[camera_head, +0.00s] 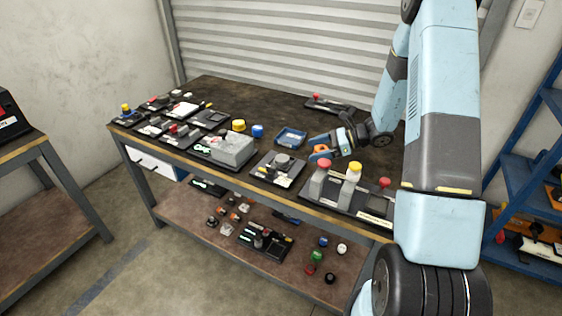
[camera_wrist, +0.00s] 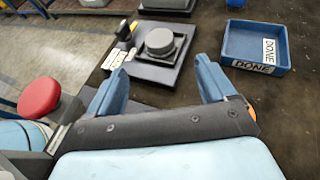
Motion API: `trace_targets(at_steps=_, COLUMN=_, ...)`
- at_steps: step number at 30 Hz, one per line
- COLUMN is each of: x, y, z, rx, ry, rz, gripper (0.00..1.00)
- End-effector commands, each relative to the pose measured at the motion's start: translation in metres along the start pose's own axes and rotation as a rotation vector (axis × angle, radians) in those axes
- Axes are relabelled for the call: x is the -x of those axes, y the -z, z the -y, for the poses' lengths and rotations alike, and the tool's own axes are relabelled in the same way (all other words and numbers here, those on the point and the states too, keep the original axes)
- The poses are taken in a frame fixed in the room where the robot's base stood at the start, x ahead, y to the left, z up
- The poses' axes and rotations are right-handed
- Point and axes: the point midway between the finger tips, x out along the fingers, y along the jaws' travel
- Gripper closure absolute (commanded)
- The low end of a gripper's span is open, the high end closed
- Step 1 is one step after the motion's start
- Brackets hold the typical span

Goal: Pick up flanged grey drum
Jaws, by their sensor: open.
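The flanged grey drum (camera_wrist: 160,42) sits upright on a black board (camera_wrist: 135,73) in the wrist view, straight beyond my fingers. In the head view the drum (camera_head: 283,160) stands on its board near the table's front edge. My gripper (camera_wrist: 161,68) is open and empty. Its two blue fingers point toward the drum, one to each side, and look short of it. In the head view my gripper (camera_head: 318,146) hangs just right of the drum's board.
A blue tray marked DONE (camera_wrist: 230,60) lies right of the drum; it also shows in the head view (camera_head: 291,145). A red-capped post (camera_wrist: 39,97) stands close to the left finger. A yellow-capped post (camera_head: 352,180) is nearby. Several boards with parts fill the table's left.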

Motion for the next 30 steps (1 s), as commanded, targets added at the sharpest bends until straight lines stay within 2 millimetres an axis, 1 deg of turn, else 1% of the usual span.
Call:
trace_targets(at_steps=1, x=-0.011, y=0.0, z=-0.001, rx=-0.001, ry=-0.004, rz=0.001, gripper=0.16)
trace_targets(at_steps=3, x=-0.023, y=0.0, z=-0.001, rx=-0.001, ry=-0.004, rz=-0.001, gripper=0.16)
trace_targets(at_steps=6, x=-0.039, y=0.0, z=-0.001, rx=0.0, ry=-0.004, rz=0.0, gripper=0.16)
trace_targets(at_steps=9, x=-0.051, y=0.0, z=-0.001, rx=0.0, ry=-0.003, rz=-0.001, gripper=0.16)
trace_targets(at_steps=19, x=-0.069, y=-0.002, z=-0.001, rx=0.001, ry=-0.004, rz=-0.001, gripper=0.16)
trace_targets(at_steps=27, x=-0.104, y=-0.004, z=0.0, rx=0.001, ry=-0.004, rz=-0.001, gripper=0.16)
trace_targets(at_steps=30, x=-0.113, y=-0.003, z=-0.001, rx=0.001, ry=-0.005, rz=-0.002, gripper=0.16)
